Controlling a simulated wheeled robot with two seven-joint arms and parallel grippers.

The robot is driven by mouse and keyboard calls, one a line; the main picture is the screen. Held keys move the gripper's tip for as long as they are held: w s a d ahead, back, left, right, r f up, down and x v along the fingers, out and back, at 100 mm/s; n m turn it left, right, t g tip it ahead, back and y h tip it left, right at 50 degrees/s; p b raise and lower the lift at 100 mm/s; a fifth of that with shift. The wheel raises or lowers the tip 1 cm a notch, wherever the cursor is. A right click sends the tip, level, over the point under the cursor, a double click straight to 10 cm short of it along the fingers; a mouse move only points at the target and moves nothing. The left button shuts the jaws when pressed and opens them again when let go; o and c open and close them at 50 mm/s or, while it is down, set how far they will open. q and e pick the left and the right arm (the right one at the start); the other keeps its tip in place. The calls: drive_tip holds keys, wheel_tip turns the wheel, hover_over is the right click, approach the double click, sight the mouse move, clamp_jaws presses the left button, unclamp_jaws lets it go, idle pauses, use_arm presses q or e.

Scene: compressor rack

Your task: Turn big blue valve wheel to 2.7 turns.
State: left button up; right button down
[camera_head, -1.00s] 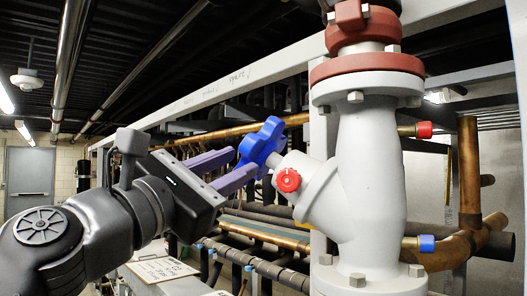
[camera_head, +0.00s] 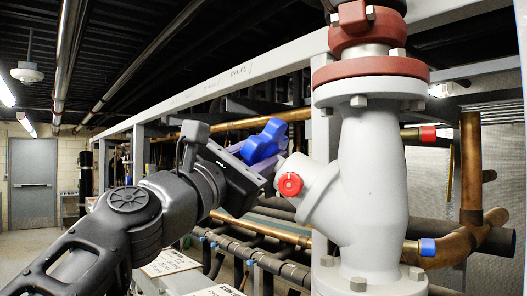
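The big blue valve wheel (camera_head: 264,142) is a lobed knob on the slanted side branch (camera_head: 312,185) of the grey valve body (camera_head: 371,180). My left gripper (camera_head: 258,160), with purple fingers, reaches in from the left and is right up at the wheel. The fingers overlap the wheel's near side in the camera_head view, and the gripper hides its lower left part. Whether the fingers press on the wheel cannot be made out. My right gripper is not in view.
A red cap (camera_head: 290,185) sits on the side branch close below the wheel. A red-capped port (camera_head: 428,134) and a blue-capped port (camera_head: 427,247) stick out on the right. Copper pipes (camera_head: 470,165) stand further right. A grey frame beam (camera_head: 225,85) runs above the arm.

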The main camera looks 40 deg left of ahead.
use_arm(q)
drive_tip(key=shift+c, duration=0.3)
clamp_jaws()
